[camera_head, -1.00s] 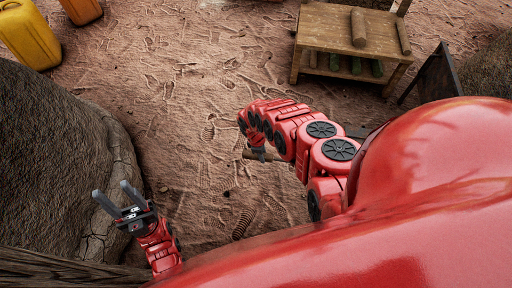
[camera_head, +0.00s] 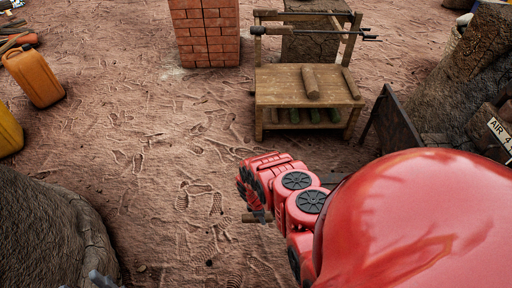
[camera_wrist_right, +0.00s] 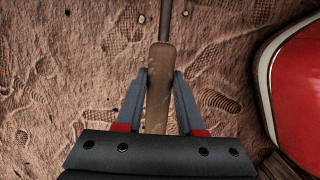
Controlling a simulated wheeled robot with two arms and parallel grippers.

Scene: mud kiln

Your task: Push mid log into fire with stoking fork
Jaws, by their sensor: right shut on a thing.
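My right gripper (camera_wrist_right: 160,92) is shut on the brown wooden handle (camera_wrist_right: 158,85) of a tool, seen from above in the right wrist view. A grey metal rod (camera_wrist_right: 165,18) runs on from the handle out of the top of that view, so the tool's far end is hidden. No fire shows, and I cannot tell which log is the mid log.
A wooden table (camera_head: 275,88) holds a short log (camera_head: 311,82) and a thinner piece (camera_head: 351,83). Behind it stands a rack (camera_head: 345,43) with long rods. A dark panel (camera_head: 392,118) leans at right. A brick pillar (camera_head: 205,33), jerrycan (camera_head: 35,77) and mud mound (camera_head: 50,235) stand left.

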